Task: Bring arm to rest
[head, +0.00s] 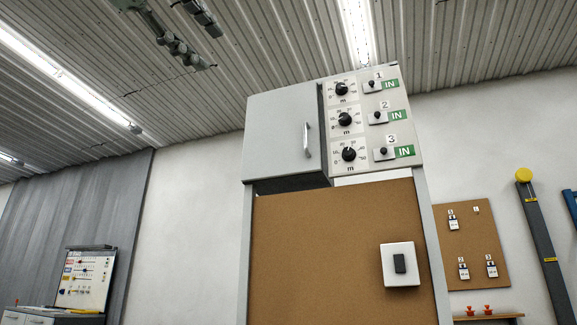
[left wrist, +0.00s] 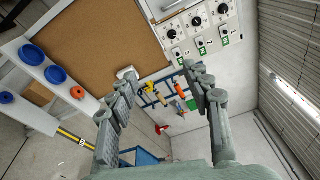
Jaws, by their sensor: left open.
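My left gripper (head: 208,48) shows at the top left of the head view, raised high against the corrugated ceiling. Its grey fingers hang apart, with nothing between them. In the left wrist view the same gripper (left wrist: 158,72) is open and empty. Its two fingers frame a distant wall with tools, and the view is strongly tilted. The fingers appear apart from the control cabinet (head: 283,135) in the head view. My right gripper is in neither view.
The cabinet carries a panel of three dials (head: 344,119) and three switches marked IN, above a brown board (head: 335,250) with a switch box (head: 400,264). A tag board (head: 472,240) hangs to the right. A sloping post (head: 541,240) stands farther right.

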